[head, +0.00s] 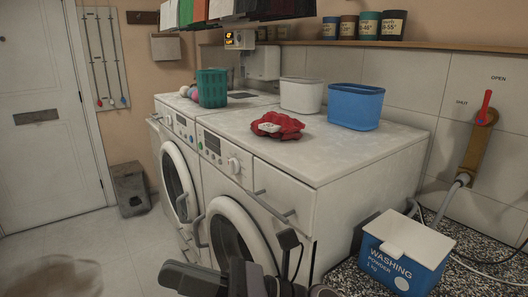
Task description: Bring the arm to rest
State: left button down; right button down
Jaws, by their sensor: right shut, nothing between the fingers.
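My right gripper (246,276) is low in the head view, in front of the washing machines. Its dark parts overlap the lower edge of the nearer round door, and its fingers are shut with nothing between them. How far it stands from the machine fronts is hard to tell. My left gripper is not in view.
Two white front-loading machines (330,165) stand side by side. On top are a red cloth heap (278,125), a green basket (212,88), a white bin (301,95) and a blue bin (355,106). A washing powder box (402,258) sits at lower right. Floor at left (100,235) is mostly clear.

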jog(key=w+d+f+m+t+h, duration=0.3)
jog(key=d+f+m+t+h, duration=0.45)
jog(key=m, duration=0.95)
jog(key=w+d+f+m+t+h, duration=0.45)
jog(key=d+f+m+t, duration=0.5)
jog(key=m, duration=0.65)
jog(key=s+d+f+m+g+h, duration=0.3)
jog(key=s+d+f+m, duration=0.3)
jog(key=f, duration=0.4)
jog(key=s+d+f+m+g+h, duration=0.3)
jog(key=s+d+f+m+h, duration=0.2)
jog(key=s+d+f+m, duration=0.2)
notch_tip(320, 180, down, 4)
jog(key=s+m, duration=0.2)
jog(key=shift+s+d+r+g, duration=0.2)
jog(key=shift+s+d+g, duration=0.1)
jog(key=shift+s, duration=0.1)
